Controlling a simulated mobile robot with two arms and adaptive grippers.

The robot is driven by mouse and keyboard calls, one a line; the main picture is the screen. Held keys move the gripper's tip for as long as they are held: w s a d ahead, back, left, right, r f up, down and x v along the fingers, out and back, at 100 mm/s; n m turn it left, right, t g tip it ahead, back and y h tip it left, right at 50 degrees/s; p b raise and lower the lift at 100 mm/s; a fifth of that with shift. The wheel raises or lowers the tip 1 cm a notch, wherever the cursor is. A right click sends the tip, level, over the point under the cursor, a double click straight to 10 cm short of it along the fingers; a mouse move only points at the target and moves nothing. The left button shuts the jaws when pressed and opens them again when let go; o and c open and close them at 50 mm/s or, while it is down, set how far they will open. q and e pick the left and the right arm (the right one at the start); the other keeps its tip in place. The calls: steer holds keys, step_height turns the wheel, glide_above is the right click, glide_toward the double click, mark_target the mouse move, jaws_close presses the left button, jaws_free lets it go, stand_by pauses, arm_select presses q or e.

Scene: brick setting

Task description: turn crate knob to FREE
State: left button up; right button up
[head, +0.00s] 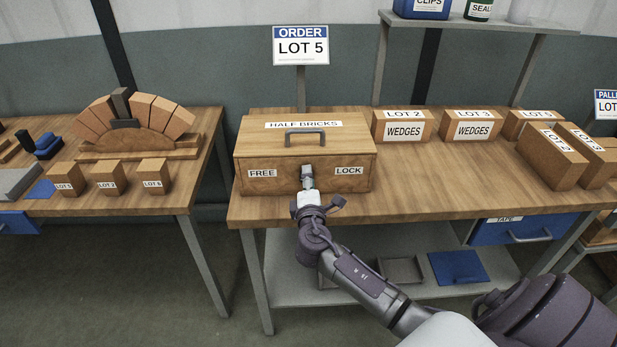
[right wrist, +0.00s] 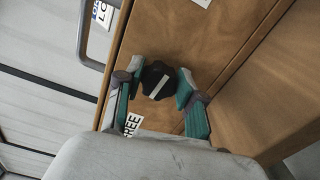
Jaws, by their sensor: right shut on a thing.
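The wooden crate (head: 300,150) labelled HALF BRICKS stands closed on the bench, with a grey handle on its lid. Its front has a FREE label (head: 262,173) at left and a LOCK label (head: 349,171) at right. The black knob (right wrist: 158,70) with a white line is between them; in the right wrist view the line runs diagonally, between the two label directions. My right gripper (head: 307,179) is at the crate front, shut on the knob, with one finger on each side; it mostly hides the knob in the head view. My left gripper is out of view.
WEDGES boxes (head: 403,126) and other boxes stand right of the crate. An ORDER LOT 5 sign (head: 301,46) stands behind it. A second table (head: 110,203) at left holds a brick arch and small lot blocks. Bare benchtop lies right of the crate, before the boxes.

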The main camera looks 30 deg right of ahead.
steer(key=shift+n, duration=0.4)
steer(key=o, duration=1.1)
steer(key=shift+o, duration=0.2)
steer(key=shift+a, duration=0.1)
steer(key=v, duration=1.2)
steer(key=shift+f, duration=0.1)
